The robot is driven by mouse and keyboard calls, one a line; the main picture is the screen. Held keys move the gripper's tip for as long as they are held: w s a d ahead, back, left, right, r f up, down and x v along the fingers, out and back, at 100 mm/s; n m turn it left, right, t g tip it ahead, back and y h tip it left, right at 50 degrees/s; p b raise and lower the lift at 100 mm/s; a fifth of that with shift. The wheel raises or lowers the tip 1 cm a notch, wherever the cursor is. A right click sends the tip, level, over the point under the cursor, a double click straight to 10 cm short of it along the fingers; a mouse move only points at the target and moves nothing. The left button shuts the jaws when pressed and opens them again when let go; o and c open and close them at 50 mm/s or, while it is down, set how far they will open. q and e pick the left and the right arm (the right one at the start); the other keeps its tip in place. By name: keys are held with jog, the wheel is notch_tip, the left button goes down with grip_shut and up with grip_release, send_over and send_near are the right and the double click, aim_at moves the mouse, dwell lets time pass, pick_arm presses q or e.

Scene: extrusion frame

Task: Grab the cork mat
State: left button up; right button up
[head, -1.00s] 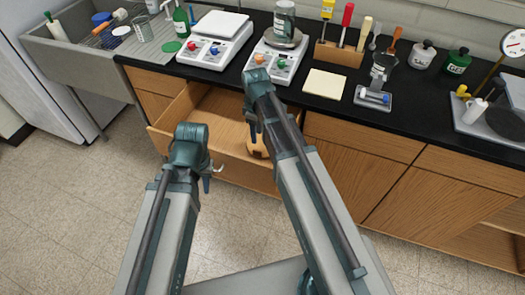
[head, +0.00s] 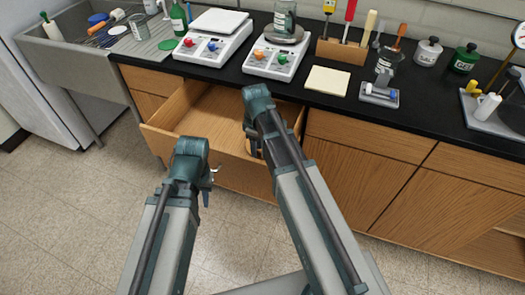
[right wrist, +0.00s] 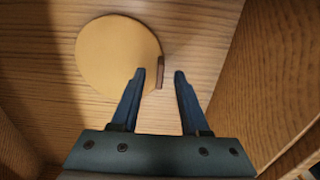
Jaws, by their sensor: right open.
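The cork mat (right wrist: 112,52) is a round tan disc with a small dark brown tab (right wrist: 161,72) on its right edge. It lies flat on the wooden drawer floor in the right wrist view. My right gripper (right wrist: 159,75) is open above the drawer floor, its two fingertips on either side of the tab in the picture. Whether they touch it I cannot tell. In the head view my right gripper (head: 252,140) reaches into the drawer's right end and mostly hides the mat. My left gripper (head: 212,182) hangs in front of the drawer, away from the mat.
The open drawer (head: 165,137) has wooden walls; one (right wrist: 275,70) stands close to the right of my right gripper. The black counter (head: 300,95) above holds two scales (head: 213,37) (head: 277,52), a tool block (head: 342,50) and a paper pad (head: 328,79).

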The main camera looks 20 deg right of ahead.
jog(key=shift+c, duration=0.3)
grip_shut()
dwell(1.2)
